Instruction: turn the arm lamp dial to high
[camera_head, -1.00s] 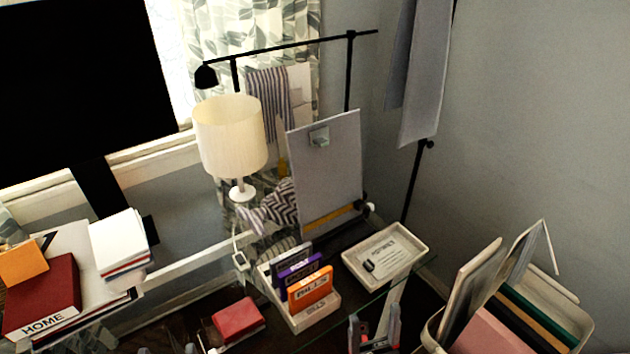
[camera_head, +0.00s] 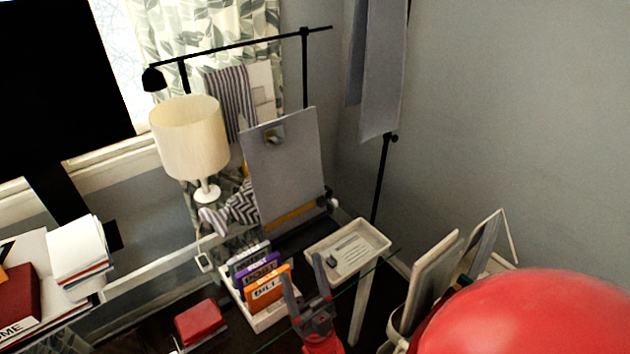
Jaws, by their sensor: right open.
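A black arm lamp shows at the back, with a small dark head (camera_head: 153,79) at the left end of a long thin bar (camera_head: 240,46) held by dark uprights. I cannot make out a dial on it. A cream-shaded table lamp (camera_head: 188,138) stands in front of it. My right gripper (camera_head: 304,272) is open and empty, low in the middle of the head view. Its two fingers point up and away, beside the box of cartridges and well short of the lamp. My left gripper is not in view.
A box (camera_head: 263,317) of cartridges and a pale tray (camera_head: 347,249) are near my right gripper. A grey clipboard (camera_head: 283,165) stands upright behind them. A red block (camera_head: 200,322) lies left. My red arm part covers the bottom right, beside a bin of files (camera_head: 432,275).

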